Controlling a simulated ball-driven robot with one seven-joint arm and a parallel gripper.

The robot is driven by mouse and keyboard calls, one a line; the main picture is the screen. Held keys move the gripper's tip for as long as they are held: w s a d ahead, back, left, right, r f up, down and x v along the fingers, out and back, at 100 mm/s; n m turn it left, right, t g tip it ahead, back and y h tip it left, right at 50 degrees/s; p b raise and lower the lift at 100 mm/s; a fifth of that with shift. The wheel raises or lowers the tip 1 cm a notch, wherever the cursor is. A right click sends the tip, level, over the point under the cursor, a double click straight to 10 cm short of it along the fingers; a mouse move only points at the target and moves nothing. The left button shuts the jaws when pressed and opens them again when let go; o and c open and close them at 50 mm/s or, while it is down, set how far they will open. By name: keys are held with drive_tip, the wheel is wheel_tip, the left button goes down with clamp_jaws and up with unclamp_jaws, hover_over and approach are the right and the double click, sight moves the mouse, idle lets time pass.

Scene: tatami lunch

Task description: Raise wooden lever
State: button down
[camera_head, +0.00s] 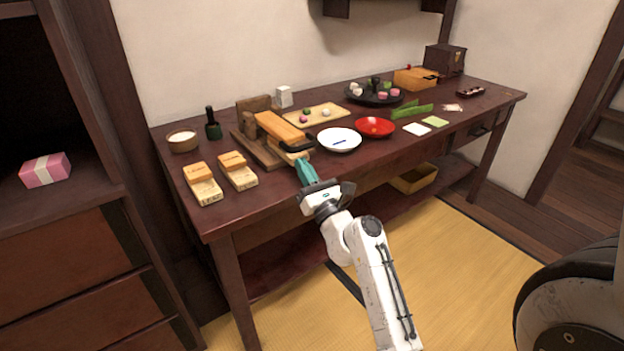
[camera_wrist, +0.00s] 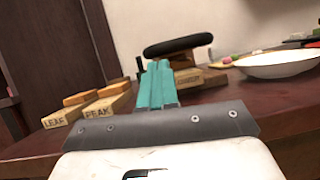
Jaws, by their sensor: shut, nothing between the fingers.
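The wooden lever (camera_head: 279,130) is a thick orange-brown bar with a black handle at its near end. It belongs to a wooden press (camera_head: 262,148) on the dark table, left of centre. In the wrist view the black handle (camera_wrist: 178,46) shows just above and beyond the fingertips. My gripper (camera_head: 301,164) has teal fingers, shut and empty, at the table's front edge by the near end of the press. In the wrist view the gripper (camera_wrist: 158,68) points toward the press, below the handle; whether it touches cannot be told. The fingers hide part of the press.
A white bowl (camera_head: 339,140) stands close right of the press, with a red bowl (camera_head: 374,127) beyond. Wooden boxes (camera_head: 204,184) (camera_head: 238,170) lie to the left. The dark table (camera_head: 290,185) has a bare front strip. A green bottle (camera_head: 212,124) stands behind.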

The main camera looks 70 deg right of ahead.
drive_tip(key=shift+w+d+r, duration=0.25)
drive_tip(key=shift+w, duration=0.1)
drive_tip(key=shift+r+p, duration=0.15)
drive_tip(key=shift+p, duration=0.25)
